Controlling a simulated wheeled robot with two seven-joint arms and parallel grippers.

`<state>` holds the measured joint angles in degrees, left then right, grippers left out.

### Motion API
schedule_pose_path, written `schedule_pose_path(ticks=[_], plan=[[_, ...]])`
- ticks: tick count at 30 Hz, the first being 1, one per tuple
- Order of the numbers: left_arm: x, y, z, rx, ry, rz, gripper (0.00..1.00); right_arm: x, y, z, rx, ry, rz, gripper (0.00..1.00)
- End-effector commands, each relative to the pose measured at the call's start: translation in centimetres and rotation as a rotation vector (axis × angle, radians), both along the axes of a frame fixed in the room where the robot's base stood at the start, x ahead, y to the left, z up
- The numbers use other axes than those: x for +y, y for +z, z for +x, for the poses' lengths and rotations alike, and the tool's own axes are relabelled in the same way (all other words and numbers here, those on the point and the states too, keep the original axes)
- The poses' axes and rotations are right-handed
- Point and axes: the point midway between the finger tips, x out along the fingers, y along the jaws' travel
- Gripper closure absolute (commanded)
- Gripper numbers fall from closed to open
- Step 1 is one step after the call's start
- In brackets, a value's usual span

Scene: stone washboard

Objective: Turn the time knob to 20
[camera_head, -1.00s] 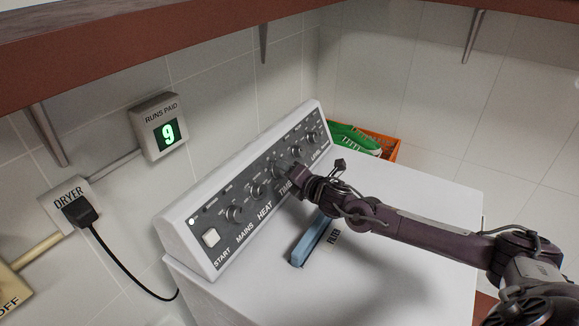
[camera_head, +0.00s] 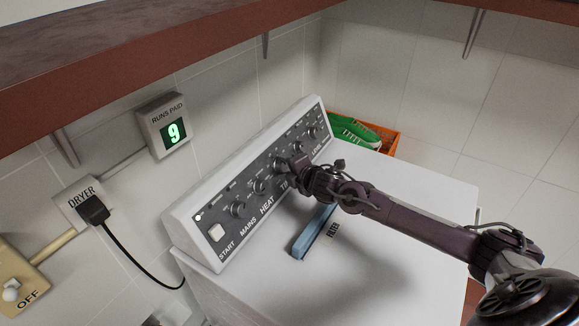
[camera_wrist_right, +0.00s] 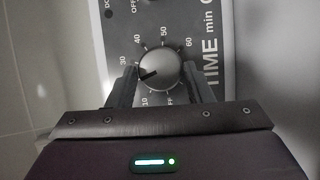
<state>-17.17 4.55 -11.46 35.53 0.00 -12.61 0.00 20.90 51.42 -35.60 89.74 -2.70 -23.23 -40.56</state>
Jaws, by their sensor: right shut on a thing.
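The time knob (camera_wrist_right: 160,70) is a round grey knob on the dryer's dark control panel (camera_wrist_right: 200,22). In the right wrist view its dark pointer mark points left and slightly down, between the printed 30 and 10. The 20 label is hidden behind the left-hand finger. My right gripper (camera_wrist_right: 160,82) is shut on the knob, one finger on each side. In the head view my right gripper (camera_head: 296,166) reaches the panel at the TIME label and partly covers it. My left gripper is not in view.
Other knobs sit along the panel, with a START button (camera_head: 216,232) at its near end. A blue filter handle (camera_head: 313,232) stands on the white top (camera_head: 395,225). An orange crate with a green shoe (camera_head: 353,130) is behind. A shelf (camera_head: 150,50) overhangs the left.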

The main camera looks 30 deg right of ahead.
Motion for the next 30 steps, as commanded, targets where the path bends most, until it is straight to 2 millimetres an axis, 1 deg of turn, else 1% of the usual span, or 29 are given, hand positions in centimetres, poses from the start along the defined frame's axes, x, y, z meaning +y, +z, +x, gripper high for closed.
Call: schedule_pose_path(ticks=[6,7,12,20,23,26,30], plan=[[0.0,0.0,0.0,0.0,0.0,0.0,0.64,-0.1,0.0,0.0,0.0,-0.002,0.0,0.76],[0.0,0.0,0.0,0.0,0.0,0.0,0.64,-0.1,0.0,0.0,0.0,-0.002,0.0,0.52],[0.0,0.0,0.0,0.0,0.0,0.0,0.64,-0.1,0.0,0.0,0.0,-0.001,0.0,0.32],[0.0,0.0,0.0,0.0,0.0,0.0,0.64,0.0,0.0,0.0,0.0,-0.001,-0.001,0.32],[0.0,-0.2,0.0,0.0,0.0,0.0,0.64,-0.2,0.1,-0.5,-0.001,-0.001,-0.004,0.32],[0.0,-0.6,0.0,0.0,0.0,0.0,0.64,-0.2,0.4,-1.5,0.0,0.0,-0.003,0.32],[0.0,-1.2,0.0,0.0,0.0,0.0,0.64,-0.4,1.1,-3.6,0.001,0.0,-0.006,0.32]])
